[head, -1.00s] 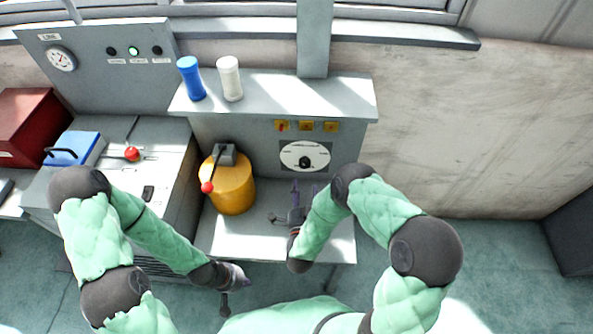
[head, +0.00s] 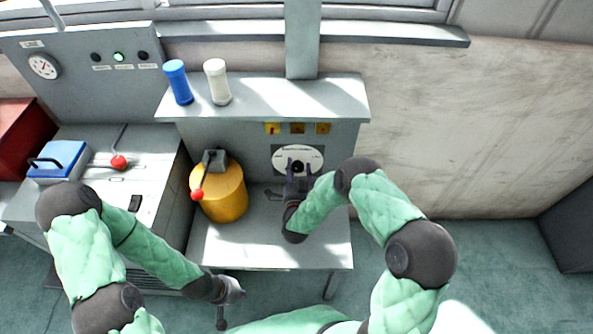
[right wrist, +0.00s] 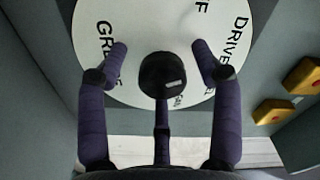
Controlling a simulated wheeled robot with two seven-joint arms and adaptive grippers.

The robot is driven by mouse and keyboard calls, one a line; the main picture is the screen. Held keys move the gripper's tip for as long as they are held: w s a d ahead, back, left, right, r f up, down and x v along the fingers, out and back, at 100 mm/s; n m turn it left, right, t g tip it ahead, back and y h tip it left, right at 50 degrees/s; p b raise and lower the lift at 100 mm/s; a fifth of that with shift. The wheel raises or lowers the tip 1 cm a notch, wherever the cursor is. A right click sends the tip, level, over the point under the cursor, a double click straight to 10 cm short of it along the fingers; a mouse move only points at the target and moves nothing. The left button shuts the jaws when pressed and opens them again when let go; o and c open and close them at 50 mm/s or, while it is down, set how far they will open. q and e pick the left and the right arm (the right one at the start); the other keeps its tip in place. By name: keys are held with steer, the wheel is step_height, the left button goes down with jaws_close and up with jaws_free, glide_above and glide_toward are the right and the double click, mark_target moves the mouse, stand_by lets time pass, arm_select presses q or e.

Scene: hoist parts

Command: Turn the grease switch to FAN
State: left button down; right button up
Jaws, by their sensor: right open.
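The grease switch is a black knob with a small pale mark (right wrist: 165,75) on a white round dial (right wrist: 130,30). In the right wrist view the dial letters read partly as "GRE..." at left, "DRIVE..." at right and an "F" at the top; a small label below the knob is mostly hidden. In the head view the dial (head: 286,153) is on the cabinet's upright face. My right gripper (head: 299,170) is open in front of the dial, its fingers (right wrist: 160,60) on either side of the knob, apart from it. My left gripper (head: 230,292) hangs low at left, away from the switch; its jaws are unclear.
A yellow canister (head: 228,195) with a red-tipped lever stands left of the dial on the grey bench (head: 225,247). Yellow square fittings (head: 297,128) sit above the dial. Blue (head: 178,82) and white (head: 217,82) cylinders stand on the shelf above.

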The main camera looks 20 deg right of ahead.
steer(key=c, duration=1.1)
